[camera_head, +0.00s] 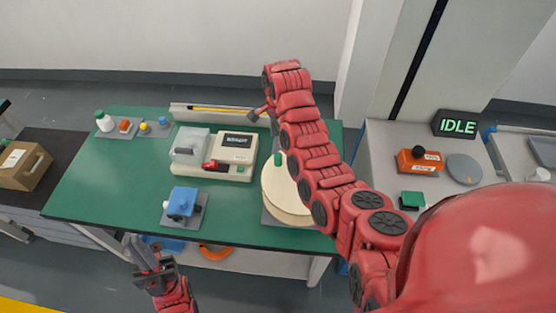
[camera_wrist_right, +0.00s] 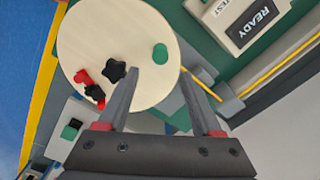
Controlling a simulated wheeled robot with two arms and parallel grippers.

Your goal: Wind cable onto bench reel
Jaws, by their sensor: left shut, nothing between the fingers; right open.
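The bench reel is a cream disc (camera_head: 275,190) at the right of the green bench, partly hidden by my right arm. In the right wrist view the disc (camera_wrist_right: 105,35) carries a black star knob (camera_wrist_right: 115,71) and a green knob (camera_wrist_right: 160,54). My right gripper (camera_head: 256,115) is open and empty above the back of the bench. In the wrist view its fingertips (camera_wrist_right: 158,72) overlap the disc near the green knob, apparently without contact. My left gripper (camera_head: 138,243) is shut and empty in front of the bench's front edge. I cannot clearly identify the cable.
A tester (camera_head: 228,155) with a red clip stands mid-bench; its display reads READY in the wrist view (camera_wrist_right: 262,18). A blue block fixture (camera_head: 182,203) sits in front. A yellow rod (camera_head: 210,108) lies in the back tray. The side console's sign (camera_head: 457,125) reads IDLE.

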